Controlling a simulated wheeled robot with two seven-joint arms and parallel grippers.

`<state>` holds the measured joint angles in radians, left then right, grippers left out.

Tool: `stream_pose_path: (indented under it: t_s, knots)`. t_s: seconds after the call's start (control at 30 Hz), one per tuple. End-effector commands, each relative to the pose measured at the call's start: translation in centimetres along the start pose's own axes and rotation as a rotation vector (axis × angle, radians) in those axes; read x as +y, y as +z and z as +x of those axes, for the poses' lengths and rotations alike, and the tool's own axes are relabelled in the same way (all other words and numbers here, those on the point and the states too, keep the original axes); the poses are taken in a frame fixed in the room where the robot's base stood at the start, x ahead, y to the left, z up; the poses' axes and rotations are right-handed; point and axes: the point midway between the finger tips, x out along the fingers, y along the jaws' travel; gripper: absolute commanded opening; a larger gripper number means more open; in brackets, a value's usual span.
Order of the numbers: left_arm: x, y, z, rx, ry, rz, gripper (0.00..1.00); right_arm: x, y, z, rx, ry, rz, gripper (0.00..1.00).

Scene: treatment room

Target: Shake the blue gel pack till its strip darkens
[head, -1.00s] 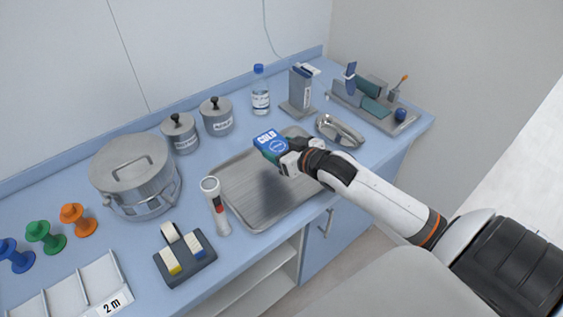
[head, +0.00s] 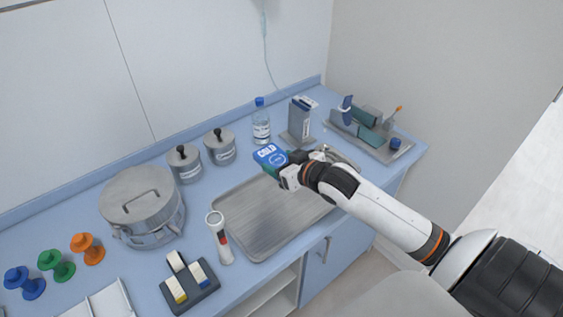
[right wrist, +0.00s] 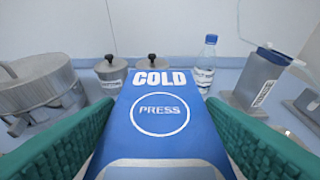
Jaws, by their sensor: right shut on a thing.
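The blue gel pack (head: 270,155) is marked COLD and is held above the metal tray (head: 236,238). My right gripper (head: 283,166) is shut on it. In the right wrist view the pack (right wrist: 160,140) fills the middle, between the green finger pads of my right gripper (right wrist: 160,132). Its face shows COLD and a PRESS circle. A pale, bluish-grey patch shows at the pack's near edge at the bottom of that view. I cannot tell whether this is the strip. My left gripper is not in the head view.
A pot (head: 140,205), two lidded canisters (head: 185,163) and a water bottle (head: 261,124) stand behind and left of the tray. A flashlight (head: 220,240) stands at its left. A kidney dish (head: 345,157) lies partly behind my right arm. A second tray (head: 400,150) holds tools.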

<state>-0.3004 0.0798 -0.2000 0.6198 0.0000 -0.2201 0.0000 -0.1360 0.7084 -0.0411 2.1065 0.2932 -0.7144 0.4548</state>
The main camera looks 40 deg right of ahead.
Motion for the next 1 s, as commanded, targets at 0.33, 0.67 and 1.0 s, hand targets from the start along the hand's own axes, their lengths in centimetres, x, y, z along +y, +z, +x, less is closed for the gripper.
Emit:
stream_pose_path:
  t_s: [0.33, 0.67, 1.0]
  knots:
    - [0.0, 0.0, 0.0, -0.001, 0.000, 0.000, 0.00, 0.0, 6.0, -2.4, -0.028, 0.001, -0.013, 0.33]
    - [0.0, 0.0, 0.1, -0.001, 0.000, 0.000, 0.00, 0.1, 1.7, -0.9, 0.006, 0.001, 0.005, 0.33]
    - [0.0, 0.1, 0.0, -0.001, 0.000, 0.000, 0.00, 0.0, -0.9, 0.4, -0.006, 0.000, 0.000, 0.33]
